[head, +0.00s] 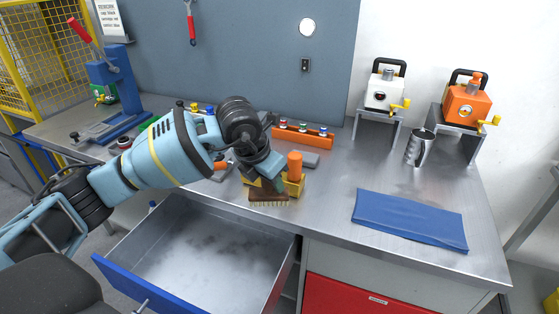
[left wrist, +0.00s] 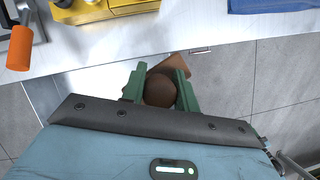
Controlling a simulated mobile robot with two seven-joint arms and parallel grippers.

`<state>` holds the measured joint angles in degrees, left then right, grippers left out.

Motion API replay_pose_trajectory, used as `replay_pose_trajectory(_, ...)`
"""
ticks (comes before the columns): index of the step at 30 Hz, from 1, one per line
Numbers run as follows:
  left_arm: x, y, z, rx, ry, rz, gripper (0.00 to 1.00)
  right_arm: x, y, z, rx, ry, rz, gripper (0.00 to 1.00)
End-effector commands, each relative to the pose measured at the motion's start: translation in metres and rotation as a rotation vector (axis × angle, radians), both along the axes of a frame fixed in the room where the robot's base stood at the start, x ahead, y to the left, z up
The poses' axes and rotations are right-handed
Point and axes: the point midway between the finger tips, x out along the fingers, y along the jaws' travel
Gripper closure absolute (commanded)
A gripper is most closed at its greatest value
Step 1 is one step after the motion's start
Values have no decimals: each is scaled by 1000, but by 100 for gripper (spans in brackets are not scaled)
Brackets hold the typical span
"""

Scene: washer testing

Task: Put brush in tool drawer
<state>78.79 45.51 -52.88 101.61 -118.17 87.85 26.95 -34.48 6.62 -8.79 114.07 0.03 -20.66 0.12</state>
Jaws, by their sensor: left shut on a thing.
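The brush (head: 268,199) has a brown wooden body and pale bristles pointing down. My left gripper (head: 270,184) is shut on it and holds it near the bench's front edge, by the back of the open drawer. In the left wrist view the brush's rounded brown part (left wrist: 160,90) sits between the green fingers of my left gripper (left wrist: 160,82). The tool drawer (head: 205,262) is pulled out below the bench, with a blue front and a bare grey inside. My right gripper is not in view.
On the steel bench (head: 330,205), a yellow block (head: 293,186) with an orange cylinder (head: 295,165) stands right behind the brush. A blue folded cloth (head: 410,220) lies to the right. A red drawer (head: 350,298) is shut. A metal mug (head: 420,147) stands farther back.

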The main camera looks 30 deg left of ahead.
Motion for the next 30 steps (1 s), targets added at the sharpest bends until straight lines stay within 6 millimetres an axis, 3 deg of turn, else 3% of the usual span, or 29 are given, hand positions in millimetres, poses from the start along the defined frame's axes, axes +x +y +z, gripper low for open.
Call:
replay_pose_trajectory(20, -54, -26, -2, 2, 0, -1281, 94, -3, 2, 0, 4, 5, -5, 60)
replay_pose_trajectory(30, -92, -36, -2, 6, 1, -2026, 94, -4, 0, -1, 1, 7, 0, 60)
